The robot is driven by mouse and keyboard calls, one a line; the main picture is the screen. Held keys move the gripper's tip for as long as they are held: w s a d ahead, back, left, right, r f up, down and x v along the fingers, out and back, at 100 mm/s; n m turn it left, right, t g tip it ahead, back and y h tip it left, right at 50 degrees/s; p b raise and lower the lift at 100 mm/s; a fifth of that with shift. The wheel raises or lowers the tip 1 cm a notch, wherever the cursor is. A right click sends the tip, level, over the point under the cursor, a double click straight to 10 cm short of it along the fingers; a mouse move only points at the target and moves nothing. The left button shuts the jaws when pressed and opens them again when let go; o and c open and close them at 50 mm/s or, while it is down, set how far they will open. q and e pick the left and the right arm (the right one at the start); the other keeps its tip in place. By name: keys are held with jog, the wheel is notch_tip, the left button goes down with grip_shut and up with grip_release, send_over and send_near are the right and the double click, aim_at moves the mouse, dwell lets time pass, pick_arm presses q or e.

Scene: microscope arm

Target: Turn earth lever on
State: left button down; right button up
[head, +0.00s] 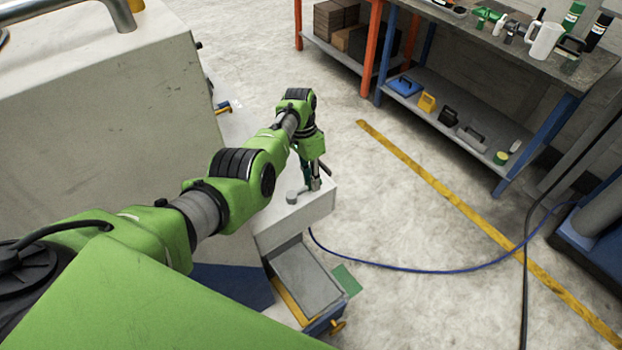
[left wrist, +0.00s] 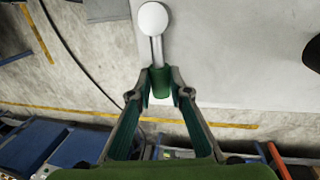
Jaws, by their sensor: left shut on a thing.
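The lever shows in the left wrist view as a pale round hub with a thin grey arm (left wrist: 157,50) that ends in a green grip (left wrist: 161,84). In the head view its grey round hub (head: 292,197) sits on top of the pale box-like housing (head: 300,218). My left gripper (head: 314,183) reaches down at the housing's top, just right of the hub. In the left wrist view my left gripper's fingertips (left wrist: 161,76) are closed on the two sides of the green grip. My right gripper is not in view.
A large pale cabinet (head: 110,100) stands at the left. A workbench (head: 545,65) with tools and a lower shelf is at upper right. A blue cable (head: 420,270) and a yellow line (head: 440,195) cross the open floor. An open drawer-like tray (head: 305,280) is below the housing.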

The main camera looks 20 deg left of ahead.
pick_arm(q)
jog(key=c, duration=2)
grip_release()
jog(key=shift+o, duration=0.6)
jog(key=shift+r, duration=0.15)
notch_tip(320, 180, up, 12)
jog(key=w+a, duration=0.1)
jog(key=a, duration=0.1)
jog(key=shift+f, duration=0.25)
jog(key=shift+d+f, duration=0.1)
